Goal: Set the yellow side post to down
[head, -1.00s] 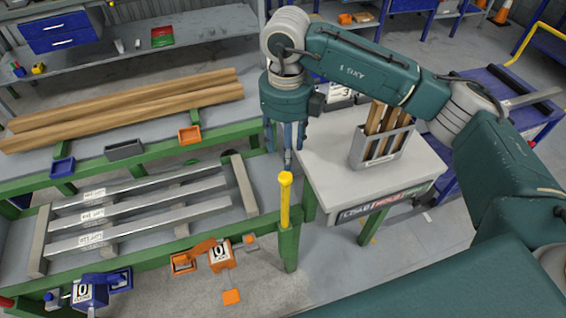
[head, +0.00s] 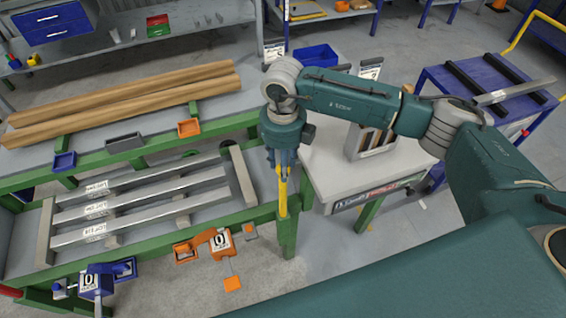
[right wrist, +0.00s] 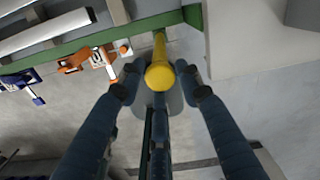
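The yellow side post (head: 283,200) stands upright at the right end of the green-framed table (head: 262,212), above a green leg. My right gripper (head: 281,170) points down over the post's top, which is partly hidden by the fingers in the head view. In the right wrist view the post's round yellow knob (right wrist: 159,75) sits between the fingertips of my right gripper (right wrist: 160,70). The fingers are spread to either side of it, with narrow gaps showing, so the gripper looks open around the knob. My left gripper is not in view.
Several metal bars (head: 140,207) lie on the table left of the post. A grey side table (head: 325,165) with a holder (head: 372,150) stands close on the right. Orange (head: 221,240) and blue (head: 92,282) clamp-like parts hang at the table's front.

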